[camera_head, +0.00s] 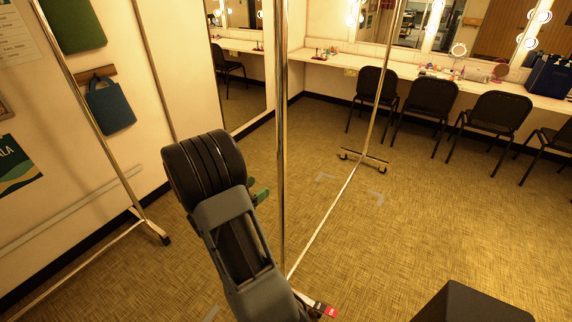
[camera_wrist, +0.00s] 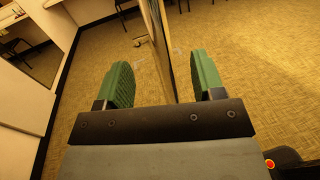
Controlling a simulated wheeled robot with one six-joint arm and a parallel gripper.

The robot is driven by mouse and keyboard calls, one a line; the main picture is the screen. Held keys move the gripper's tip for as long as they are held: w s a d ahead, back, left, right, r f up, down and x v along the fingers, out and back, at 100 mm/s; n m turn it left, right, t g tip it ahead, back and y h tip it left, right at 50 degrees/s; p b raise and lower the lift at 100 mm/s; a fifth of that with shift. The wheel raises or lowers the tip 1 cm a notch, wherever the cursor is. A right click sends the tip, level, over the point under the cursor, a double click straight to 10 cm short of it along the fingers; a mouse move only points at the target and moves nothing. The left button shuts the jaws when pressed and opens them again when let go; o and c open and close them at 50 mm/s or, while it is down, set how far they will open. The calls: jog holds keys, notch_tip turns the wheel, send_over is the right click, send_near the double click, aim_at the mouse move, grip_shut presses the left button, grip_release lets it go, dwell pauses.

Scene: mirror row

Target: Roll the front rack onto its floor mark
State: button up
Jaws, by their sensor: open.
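The front rack is a chrome frame; its near post (camera_head: 281,130) stands upright just right of my arm in the head view. Its low rail runs back to the far castered foot (camera_head: 365,160). Grey tape corners (camera_head: 377,198) of a floor mark lie around the low rail, a little nearer than the far foot. My gripper (camera_head: 260,196) is mostly hidden behind my arm, with green fingers showing left of the post. In the wrist view my gripper (camera_wrist: 162,65) is open, and a chrome post (camera_wrist: 158,45) shows between its fingers. I cannot tell whether they touch it.
Another chrome rack (camera_head: 100,125) stands at the left by the wall with a blue bag (camera_head: 110,104). A tall mirror (camera_head: 238,70) leans behind. Black chairs (camera_head: 431,98) line the counter (camera_head: 335,64) at the back. The carpet at the right is clear.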

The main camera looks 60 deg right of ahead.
aim_at(286, 167)
jog(key=shift+n, duration=0.3)
jog(key=p+x, duration=0.1)
jog(key=x, duration=0.3)
jog(key=p+x, duration=0.1)
jog(key=x, duration=0.4)
jog(key=p+x, duration=0.1)
jog(key=x, duration=0.4)
jog(key=shift+w+d+r, duration=0.15)
jog(key=shift+w, duration=0.25)
grip_shut()
